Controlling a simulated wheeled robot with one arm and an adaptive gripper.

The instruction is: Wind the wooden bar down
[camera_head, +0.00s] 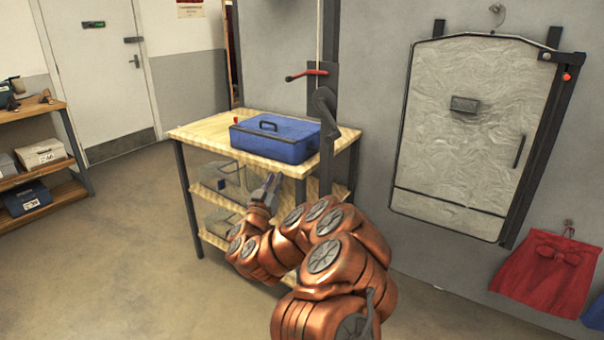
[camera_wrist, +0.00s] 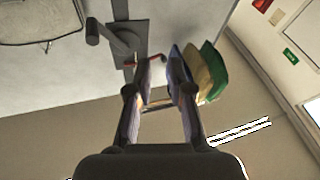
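No wooden bar is recognisable in either view. A dark crank (camera_head: 326,108) sits on a black upright on the grey wall, behind the table's right side. A red-handled lever (camera_head: 308,75) sticks out to the left above it, and a thin cord runs upward nearby. My gripper (camera_head: 269,183) is in front of the table, below and left of the crank, apart from it. In the wrist view my gripper (camera_wrist: 163,66) has its fingers spread with nothing seen held. The crank (camera_wrist: 108,36) and red lever (camera_wrist: 155,58) show beyond the fingers.
A blue case (camera_head: 276,138) lies on the wooden table (camera_head: 197,131) below the crank. A framed grey panel (camera_head: 465,135) and a red cloth (camera_head: 548,275) hang at right. Shelves (camera_head: 68,192) stand at left. Floor between shelves and table is clear.

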